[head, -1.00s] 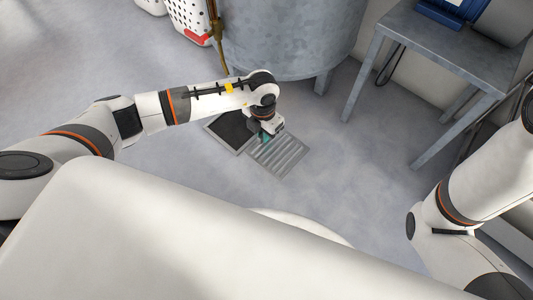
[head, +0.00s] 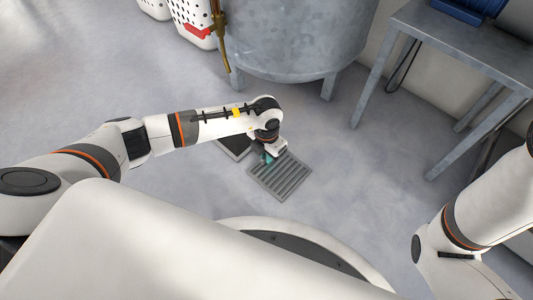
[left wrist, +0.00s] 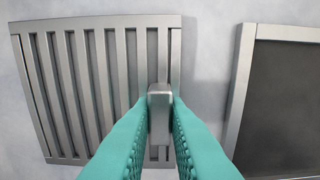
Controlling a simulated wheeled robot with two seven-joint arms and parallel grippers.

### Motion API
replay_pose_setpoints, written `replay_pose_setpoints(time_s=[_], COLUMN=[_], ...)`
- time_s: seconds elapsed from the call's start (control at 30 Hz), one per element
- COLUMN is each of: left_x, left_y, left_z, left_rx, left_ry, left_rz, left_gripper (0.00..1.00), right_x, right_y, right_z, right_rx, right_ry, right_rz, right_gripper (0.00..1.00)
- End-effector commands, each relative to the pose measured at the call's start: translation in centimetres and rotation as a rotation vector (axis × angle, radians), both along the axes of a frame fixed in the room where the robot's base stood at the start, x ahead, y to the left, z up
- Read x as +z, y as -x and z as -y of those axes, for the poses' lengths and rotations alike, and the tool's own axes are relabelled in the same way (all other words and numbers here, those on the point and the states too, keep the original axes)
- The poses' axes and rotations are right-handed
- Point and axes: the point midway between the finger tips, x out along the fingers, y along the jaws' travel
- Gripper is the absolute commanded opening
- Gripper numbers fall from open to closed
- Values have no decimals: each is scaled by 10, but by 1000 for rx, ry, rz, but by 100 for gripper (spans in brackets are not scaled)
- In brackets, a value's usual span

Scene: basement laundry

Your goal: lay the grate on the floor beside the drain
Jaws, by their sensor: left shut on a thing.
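The grate (head: 292,185) is a grey metal square with parallel bars, at the middle of the head view. It lies flat beside the drain, over bare floor. In the left wrist view the grate (left wrist: 70,90) fills the left side. The drain (head: 236,148) is a dark framed square partly hidden behind my left arm; in the left wrist view the drain (left wrist: 285,95) is at right, a strip of floor between them. My left gripper (head: 268,158), with teal fingers (left wrist: 160,110), is shut on the grate's raised grip at its drain-side edge. I cannot tell whether the grate touches the floor. My right gripper is out of view.
A large grey metal tank (head: 290,40) on legs stands behind the drain. A metal table (head: 460,45) with a blue object (head: 462,10) is at the right. A white basket (head: 194,22) is at the back. The floor right of the grate is clear.

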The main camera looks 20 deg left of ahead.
Motion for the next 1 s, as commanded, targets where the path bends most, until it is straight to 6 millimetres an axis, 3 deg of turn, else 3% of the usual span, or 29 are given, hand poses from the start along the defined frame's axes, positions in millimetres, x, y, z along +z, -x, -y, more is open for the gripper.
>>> replay_pose_setpoints(time_s=[0.03, 0.17, 0.53, 0.77, 1.0], left_x=[-1, -1, 3, 29, 77], left_y=[0, 0, 0, 0, 0], left_z=[0, 0, 0, 0, -1], left_rx=[0, 0, -1, -1, -2], left_ry=[0, 0, 0, -1, -2], left_rz=[-1, -1, 0, -1, 2], left_gripper=[17, 36, 36, 36, 36], right_x=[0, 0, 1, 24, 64], right_y=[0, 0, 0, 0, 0], right_z=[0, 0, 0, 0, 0], right_rx=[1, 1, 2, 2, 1], right_ry=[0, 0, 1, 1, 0], right_rz=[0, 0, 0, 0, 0], right_gripper=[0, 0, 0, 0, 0])
